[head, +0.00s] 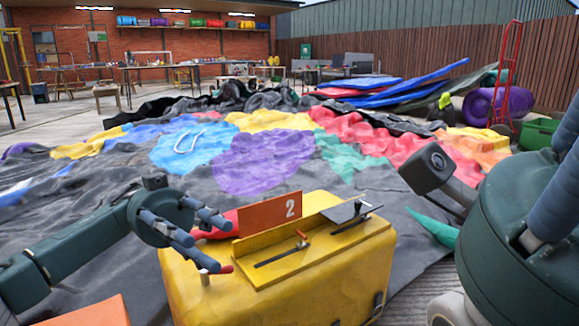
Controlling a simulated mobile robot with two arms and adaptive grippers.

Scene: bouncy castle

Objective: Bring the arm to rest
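My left gripper (212,242) reaches in from the left, beside the left end of a yellow case (350,276). Its dark fingers are spread apart, with nothing seen between them. A small red-tipped piece shows just below the fingers on the case; I cannot tell whether they touch. My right gripper is not in view; a large dark green part of mine fills the right edge.
Crumpled multicoloured castle fabric (262,160) covers the ground beyond. Workbenches line the brick wall. A red hand truck (504,75) and green crate (537,133) stand right.

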